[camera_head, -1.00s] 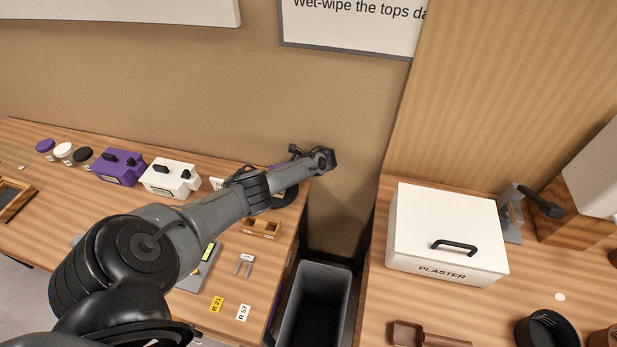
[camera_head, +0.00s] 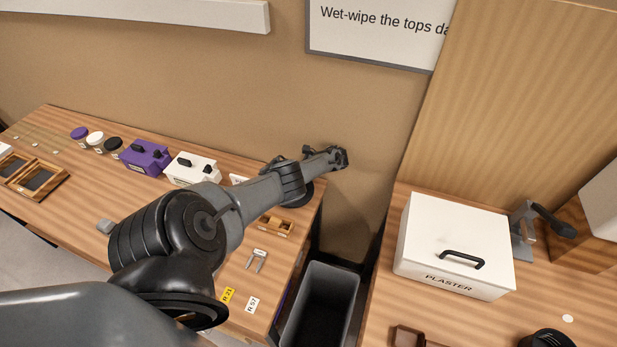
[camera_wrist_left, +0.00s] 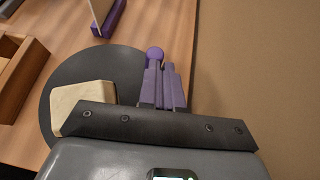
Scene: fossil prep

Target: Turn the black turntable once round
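The black turntable (camera_wrist_left: 108,62) is a flat dark disc on the bench in the left wrist view. A cream block (camera_wrist_left: 82,100) sits on it. A round purple knob (camera_wrist_left: 154,54) shows at the disc's right edge. My left gripper (camera_wrist_left: 163,72) has its two purple-grey fingers close together beside the knob, the left finger partly covering it; I cannot tell whether they touch. In the head view my left gripper (camera_head: 340,157) is at the far right corner of the left bench, and my arm hides most of the turntable (camera_head: 305,193). My right gripper is not in view.
The wall stands close right of my gripper. White (camera_head: 192,168) and purple (camera_head: 146,156) boxes stand left of the arm. A wooden tray (camera_head: 275,227) lies near the turntable. A grey bin (camera_head: 345,290) fills the gap before the right bench with the white PLASTER box (camera_head: 455,245).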

